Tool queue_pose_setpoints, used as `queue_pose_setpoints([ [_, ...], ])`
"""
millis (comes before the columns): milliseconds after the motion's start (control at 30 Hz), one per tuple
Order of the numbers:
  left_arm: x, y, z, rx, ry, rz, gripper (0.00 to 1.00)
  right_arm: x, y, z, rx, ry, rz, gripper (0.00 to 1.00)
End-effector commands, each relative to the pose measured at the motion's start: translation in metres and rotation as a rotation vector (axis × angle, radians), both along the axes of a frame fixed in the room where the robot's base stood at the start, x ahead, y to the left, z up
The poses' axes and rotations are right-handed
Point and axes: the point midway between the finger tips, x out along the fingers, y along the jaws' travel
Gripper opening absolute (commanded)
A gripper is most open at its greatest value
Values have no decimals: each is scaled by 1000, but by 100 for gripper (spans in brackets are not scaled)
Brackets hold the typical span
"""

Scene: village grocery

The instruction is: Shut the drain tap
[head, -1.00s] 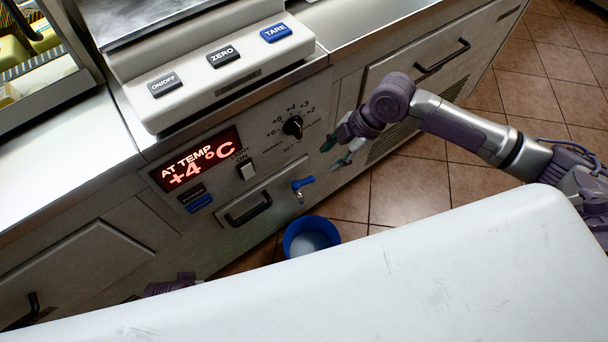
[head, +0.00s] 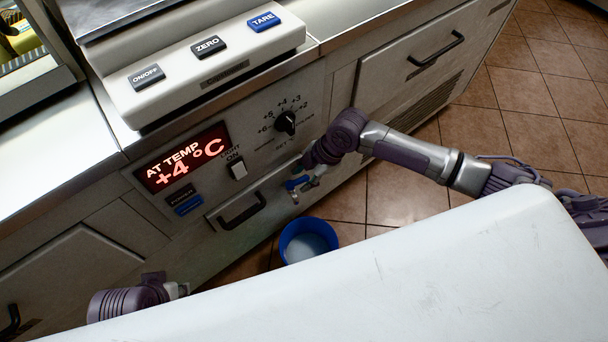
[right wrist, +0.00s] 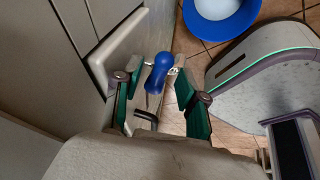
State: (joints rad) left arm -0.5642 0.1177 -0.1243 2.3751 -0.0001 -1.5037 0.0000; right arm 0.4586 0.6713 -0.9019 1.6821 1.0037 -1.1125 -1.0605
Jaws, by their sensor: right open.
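The drain tap (head: 294,184) has a blue handle and sits low on the counter front, right of a black drawer handle. In the head view my right gripper (head: 312,178) is at the tap and partly covers it. In the right wrist view the tap's blue lever (right wrist: 161,66) lies between the two open green-padded fingers of that gripper (right wrist: 157,80). I cannot tell whether a finger touches it. My left gripper (head: 178,290) shows only in part at the lower left, behind a white surface; its fingers are not clear.
A blue bucket (head: 287,242) with pale contents stands on the tiled floor below the tap. The front panel carries a black dial (head: 285,122), a light switch (head: 237,169) and a red display (head: 182,158). A white surface (head: 380,275) fills the foreground.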

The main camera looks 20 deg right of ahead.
Motion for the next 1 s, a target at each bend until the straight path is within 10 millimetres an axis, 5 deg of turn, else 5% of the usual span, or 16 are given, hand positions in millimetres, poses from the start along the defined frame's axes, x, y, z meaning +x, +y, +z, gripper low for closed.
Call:
queue_pose_setpoints([
  [67,0,0,0,0,0,0,27,0,0,0,0,0,0,41],
  [300,0,0,0,0,0,0,27,0,0,0,0,0,0,1],
  [767,0,0,-5,1,6,0,27,8,0,0,-2,0,173,0],
  [1000,1,0,9,-2,-13,1,27,9,1,1,0,0,229,0],
])
